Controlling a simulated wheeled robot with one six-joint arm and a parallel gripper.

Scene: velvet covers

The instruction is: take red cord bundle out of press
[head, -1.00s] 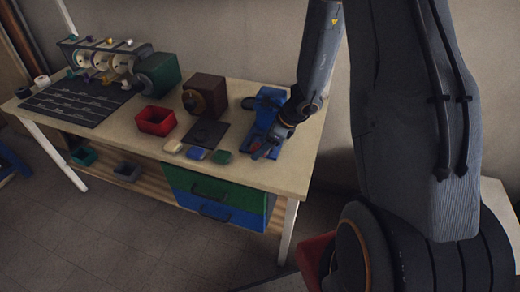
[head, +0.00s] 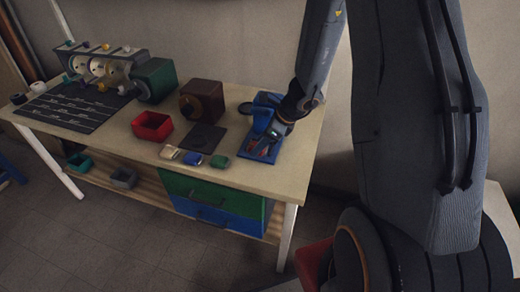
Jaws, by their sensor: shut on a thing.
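The blue press (head: 264,121) stands at the right end of the workbench, with its flat blue base toward the front. The fingers and wrist hide the rest of the bundle. I cannot tell whether the bundle touches the base or is lifted off it.
A dark pad (head: 204,137) and a brown box (head: 203,100) are left of the press. White, blue and green small items lie along the front edge. A red bin (head: 152,126) is farther left. A rack (head: 100,65) and green box (head: 156,80) stand at the back left.

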